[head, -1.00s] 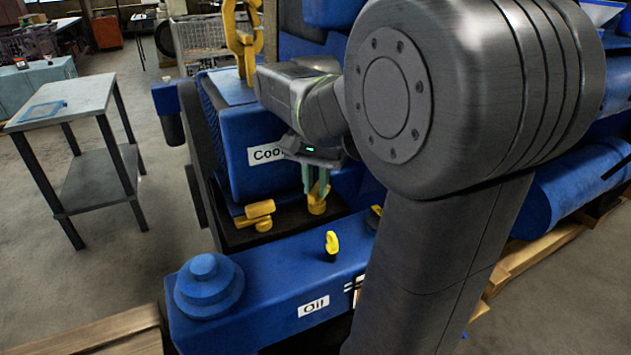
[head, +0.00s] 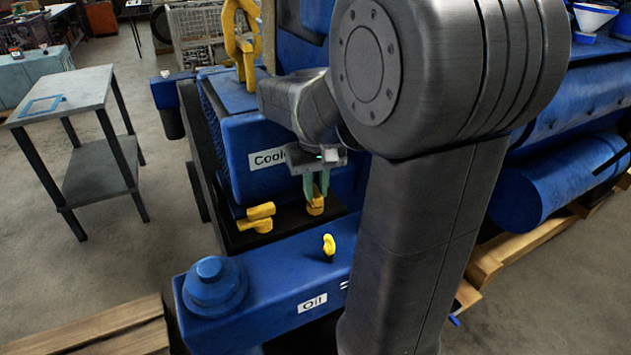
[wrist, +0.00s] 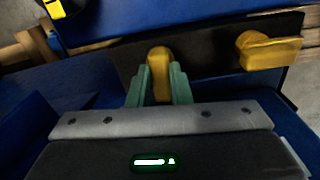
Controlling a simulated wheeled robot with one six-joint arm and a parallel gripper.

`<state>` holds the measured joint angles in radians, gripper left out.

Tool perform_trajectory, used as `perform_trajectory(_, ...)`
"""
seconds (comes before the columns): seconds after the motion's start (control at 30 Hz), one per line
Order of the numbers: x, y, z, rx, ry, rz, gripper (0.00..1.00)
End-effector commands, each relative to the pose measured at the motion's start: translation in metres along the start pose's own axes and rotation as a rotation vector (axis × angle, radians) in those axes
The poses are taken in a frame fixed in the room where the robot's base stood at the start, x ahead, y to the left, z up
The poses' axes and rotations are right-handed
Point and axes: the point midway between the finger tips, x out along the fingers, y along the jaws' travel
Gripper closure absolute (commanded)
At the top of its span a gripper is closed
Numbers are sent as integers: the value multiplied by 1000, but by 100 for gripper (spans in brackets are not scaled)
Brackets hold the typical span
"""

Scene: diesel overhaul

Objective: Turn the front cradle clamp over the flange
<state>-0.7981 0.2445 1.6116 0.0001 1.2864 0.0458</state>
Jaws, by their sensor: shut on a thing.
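The yellow clamp that I take to be the front cradle clamp (head: 316,206) stands on the dark plate below the blue cooler (head: 240,150). My gripper (head: 316,192) points down and is shut on this clamp's handle. In the wrist view, the green fingers of my gripper (wrist: 161,82) sit on both sides of the yellow handle (wrist: 159,60). A second yellow clamp (head: 257,217) is at the left on the same plate, apart from my gripper; it also shows in the wrist view (wrist: 268,50). The clamp's lower part and the flange contact are hard to make out.
The blue oil housing (head: 270,290) with a yellow dipstick handle (head: 329,245) and a blue cap (head: 211,285) lies in front.

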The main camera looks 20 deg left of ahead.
Motion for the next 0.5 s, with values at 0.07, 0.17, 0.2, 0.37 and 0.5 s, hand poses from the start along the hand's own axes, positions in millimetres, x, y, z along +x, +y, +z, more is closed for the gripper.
perform_trajectory(0.07,-2,0,-1,-35,2,0,100)
perform_trajectory(0.17,-1,0,0,-69,2,0,100)
perform_trajectory(0.2,-1,1,0,-80,2,0,100)
perform_trajectory(0.37,-1,1,0,-106,2,0,100)
perform_trajectory(0.5,-1,1,-1,-113,3,1,100)
